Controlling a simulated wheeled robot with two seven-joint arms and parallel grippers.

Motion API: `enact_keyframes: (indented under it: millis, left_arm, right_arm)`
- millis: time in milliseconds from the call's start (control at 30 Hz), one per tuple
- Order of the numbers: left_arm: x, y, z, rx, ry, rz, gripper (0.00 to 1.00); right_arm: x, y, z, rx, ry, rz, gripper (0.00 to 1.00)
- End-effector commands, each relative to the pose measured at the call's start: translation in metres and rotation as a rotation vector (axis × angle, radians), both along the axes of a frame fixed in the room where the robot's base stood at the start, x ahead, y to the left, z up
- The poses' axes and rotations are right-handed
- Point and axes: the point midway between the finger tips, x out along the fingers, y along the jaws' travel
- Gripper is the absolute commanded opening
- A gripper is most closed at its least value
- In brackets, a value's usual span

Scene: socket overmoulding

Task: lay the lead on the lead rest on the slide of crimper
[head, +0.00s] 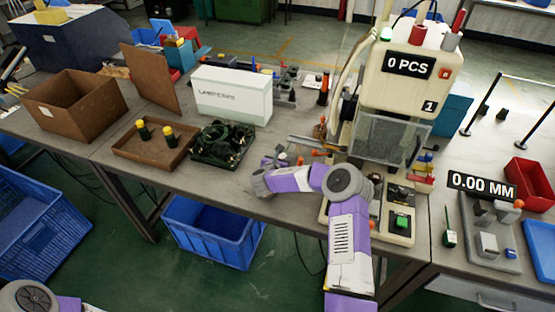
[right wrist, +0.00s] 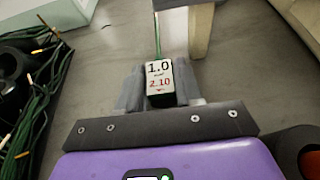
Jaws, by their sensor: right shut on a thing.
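My right gripper (right wrist: 160,90) is shut on the lead (right wrist: 159,76). The held part is a small dark block with a white label reading 1.0 and 2.10, and a thin green wire runs up from it. In the head view my right gripper (head: 286,157) is over the table, between the black tray and the crimper (head: 400,92); the lead is too small there to make out. The crimper stands at the right with a clear guard (head: 382,138) in front. Its slide and lead rest cannot be told apart clearly. My left gripper is out of view.
A black tray (head: 222,160) with coiled dark green leads lies left of my right gripper. A gauge plate (head: 490,235) and red bin (head: 530,184) sit right. Bare table lies in front of the black tray.

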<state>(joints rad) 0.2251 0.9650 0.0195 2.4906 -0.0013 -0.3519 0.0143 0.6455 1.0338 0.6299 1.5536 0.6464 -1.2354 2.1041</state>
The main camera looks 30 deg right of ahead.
Motion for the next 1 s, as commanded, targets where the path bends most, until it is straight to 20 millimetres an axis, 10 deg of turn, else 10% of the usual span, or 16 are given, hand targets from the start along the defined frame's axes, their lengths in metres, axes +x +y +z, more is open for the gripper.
enact_keyframes:
  millis: [333, 367, 500, 1000]
  left_arm:
    - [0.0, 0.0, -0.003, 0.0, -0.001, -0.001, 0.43]
    - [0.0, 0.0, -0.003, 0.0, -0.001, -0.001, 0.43]
    - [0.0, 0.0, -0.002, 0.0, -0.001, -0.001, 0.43]
    - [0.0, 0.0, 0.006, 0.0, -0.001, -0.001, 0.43]
  right_arm:
    - [0.0, 0.0, -0.002, -0.002, -0.003, 0.0, 0.05]
    - [0.0, 0.0, -0.002, -0.001, -0.002, 0.0, 0.39]
    - [0.0, 0.0, -0.001, -0.001, -0.002, 0.0, 0.6]
    - [-0.008, 0.01, 0.01, -0.001, -0.001, 0.003, 0.61]
